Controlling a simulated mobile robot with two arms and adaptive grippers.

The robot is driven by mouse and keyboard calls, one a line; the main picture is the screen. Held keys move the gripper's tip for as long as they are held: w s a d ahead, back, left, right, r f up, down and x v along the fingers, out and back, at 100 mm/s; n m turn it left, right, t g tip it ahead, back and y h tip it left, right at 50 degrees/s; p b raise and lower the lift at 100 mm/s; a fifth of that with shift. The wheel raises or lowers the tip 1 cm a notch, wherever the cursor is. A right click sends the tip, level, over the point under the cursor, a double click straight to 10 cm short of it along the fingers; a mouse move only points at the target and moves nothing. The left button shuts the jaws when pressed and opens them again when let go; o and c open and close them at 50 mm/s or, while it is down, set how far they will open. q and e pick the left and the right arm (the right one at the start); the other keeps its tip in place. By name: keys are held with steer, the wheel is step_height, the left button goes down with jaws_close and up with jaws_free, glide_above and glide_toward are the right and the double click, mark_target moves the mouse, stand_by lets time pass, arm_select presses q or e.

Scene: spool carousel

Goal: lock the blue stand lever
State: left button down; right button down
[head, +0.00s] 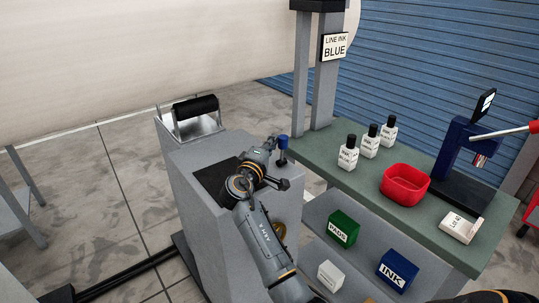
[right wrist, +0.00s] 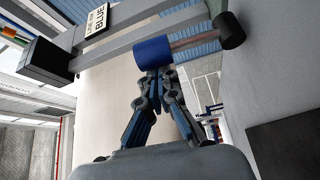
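The lever has a blue knob (head: 283,142) that stands upright at the right top edge of the grey stand (head: 190,165). In the right wrist view the blue knob (right wrist: 153,52) sits on a metal rod that runs to a black end piece (right wrist: 229,31). My right gripper (head: 273,142) is just left of the knob in the head view. In the right wrist view its fingertips (right wrist: 154,73) are together at the knob's lower edge, with nothing seen between them. I cannot tell whether they touch the knob. My left gripper is not in view.
A large pale roll (head: 130,60) lies behind the stand, near a black roller (head: 195,106). A post carries a LINE INK BLUE sign (head: 335,46). The green-topped bench (head: 330,145) at right holds several bottles, a red bowl (head: 405,184) and a blue press (head: 455,155).

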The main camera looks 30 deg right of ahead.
steer(key=shift+s+f+m+b, duration=0.1)
steer(key=shift+s+m+b, duration=0.2)
steer(key=shift+s+b, duration=0.1)
steer(key=shift+s+d, duration=0.1)
steer(key=shift+s, duration=0.45)
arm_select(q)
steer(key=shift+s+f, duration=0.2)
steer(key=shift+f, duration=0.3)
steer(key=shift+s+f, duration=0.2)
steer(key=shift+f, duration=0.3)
arm_select(e)
steer(key=shift+s, duration=0.1)
